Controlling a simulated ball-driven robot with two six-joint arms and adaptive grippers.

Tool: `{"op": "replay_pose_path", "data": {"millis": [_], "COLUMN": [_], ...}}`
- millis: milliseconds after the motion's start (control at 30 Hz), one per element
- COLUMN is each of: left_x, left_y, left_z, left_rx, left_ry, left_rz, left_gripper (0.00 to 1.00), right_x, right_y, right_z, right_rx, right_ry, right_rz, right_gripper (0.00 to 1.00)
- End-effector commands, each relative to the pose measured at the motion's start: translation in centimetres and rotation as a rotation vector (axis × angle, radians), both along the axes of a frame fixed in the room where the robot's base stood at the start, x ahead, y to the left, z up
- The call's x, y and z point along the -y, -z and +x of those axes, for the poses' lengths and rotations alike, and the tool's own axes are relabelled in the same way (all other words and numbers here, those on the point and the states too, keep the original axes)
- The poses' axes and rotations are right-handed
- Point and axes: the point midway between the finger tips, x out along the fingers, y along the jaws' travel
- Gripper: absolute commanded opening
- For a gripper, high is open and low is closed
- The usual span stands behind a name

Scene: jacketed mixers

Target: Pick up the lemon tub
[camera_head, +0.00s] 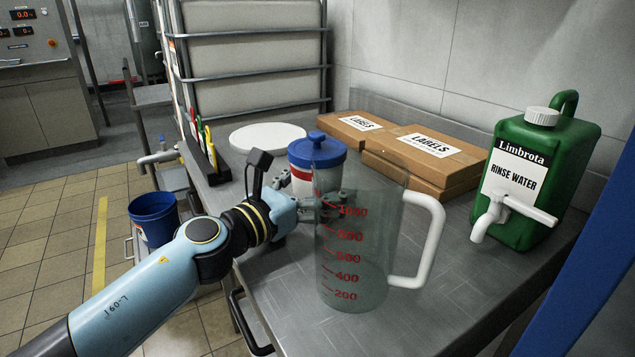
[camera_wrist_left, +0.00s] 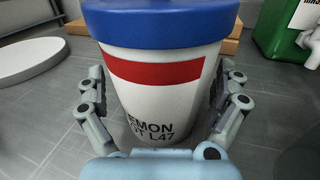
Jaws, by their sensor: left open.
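The lemon tub (camera_head: 316,153) is white with a red band and a blue lid. It stands upright on the steel table, partly hidden behind the clear measuring jug in the head view. In the left wrist view the tub (camera_wrist_left: 165,90) fills the middle, its label partly readable as "EMON" and "L47". My left gripper (camera_head: 318,207) is at the tub, with one finger on each side of its body. The gripper (camera_wrist_left: 160,98) is open; whether either finger touches the tub I cannot tell. My right gripper is not in view.
The measuring jug (camera_head: 350,250) with a white handle stands in front of the tub. A white round lid (camera_head: 267,136), label boxes (camera_head: 430,150) and a green rinse water canister (camera_head: 535,170) are behind and beside it. A blue bucket (camera_head: 155,220) is left of the table.

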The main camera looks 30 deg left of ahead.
Motion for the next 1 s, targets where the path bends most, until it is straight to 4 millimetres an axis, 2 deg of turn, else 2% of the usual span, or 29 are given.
{"op": "replay_pose_path", "data": {"millis": [200,800,1000], "left_x": [0.01,-0.01,0.0], "left_y": [0.06,0.03,-0.11], "left_z": [0.04,0.02,0.06], "left_rx": [-0.001,0.0,0.003], "left_ry": [0.0,-0.001,-0.001], "left_rz": [0.0,-0.001,-0.002], "left_gripper": [0.99,0.2,0.19], "right_x": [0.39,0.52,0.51], "right_y": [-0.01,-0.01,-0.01], "right_z": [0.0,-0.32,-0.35], "right_rx": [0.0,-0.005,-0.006], "right_ry": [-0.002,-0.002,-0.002], "right_rz": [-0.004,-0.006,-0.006], "right_gripper": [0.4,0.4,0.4]}}
